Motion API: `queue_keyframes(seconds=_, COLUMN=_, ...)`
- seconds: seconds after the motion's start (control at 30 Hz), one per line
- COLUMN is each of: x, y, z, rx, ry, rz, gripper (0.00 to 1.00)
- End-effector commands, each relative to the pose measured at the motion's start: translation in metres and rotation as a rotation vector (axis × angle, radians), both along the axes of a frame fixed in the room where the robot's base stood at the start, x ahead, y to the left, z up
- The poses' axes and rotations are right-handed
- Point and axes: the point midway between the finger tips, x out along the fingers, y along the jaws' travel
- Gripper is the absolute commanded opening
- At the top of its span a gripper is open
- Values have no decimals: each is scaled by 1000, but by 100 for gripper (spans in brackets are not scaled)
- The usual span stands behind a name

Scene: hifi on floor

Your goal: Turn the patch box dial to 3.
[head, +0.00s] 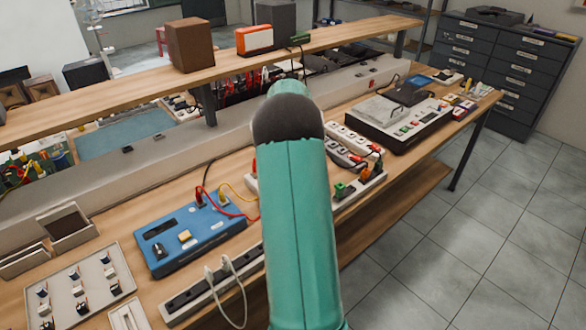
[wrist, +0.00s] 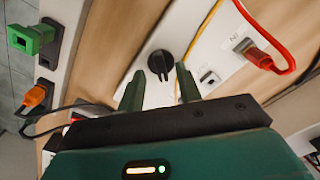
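The patch box (wrist: 222,62) appears to be the white panel in the wrist view, with a round black dial (wrist: 161,65) that has a raised bar grip. No numbers can be read around the dial. My gripper (wrist: 159,80) is open. Its two dark green fingers point toward the dial, which shows just beyond and between the fingertips; I cannot tell whether they touch it. In the head view my teal arm hides the gripper and the dial; a sliver of a white box (head: 251,184) shows left of the arm.
A red plug (wrist: 262,58) and a yellow cable (wrist: 203,30) lie close right of the dial. An orange plug (wrist: 36,96) and a green plug (wrist: 32,38) are at left. On the wooden bench (head: 150,205), a blue box (head: 190,238) with red and yellow cables stands left of my arm.

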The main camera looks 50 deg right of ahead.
Motion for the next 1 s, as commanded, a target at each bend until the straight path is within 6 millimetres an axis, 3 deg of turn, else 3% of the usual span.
queue_keyframes(seconds=0.3, x=1, y=-1, z=72, rx=-4, ry=-4, rz=0, gripper=35)
queue_keyframes(seconds=0.5, x=0, y=-1, z=103, rx=-3, ry=-2, rz=-1, gripper=35)
queue_keyframes(seconds=0.67, x=0, y=0, z=113, rx=-2, ry=-2, rz=-1, gripper=35)
queue_keyframes(seconds=1.0, x=0, y=0, z=113, rx=-2, ry=-1, rz=-1, gripper=35)
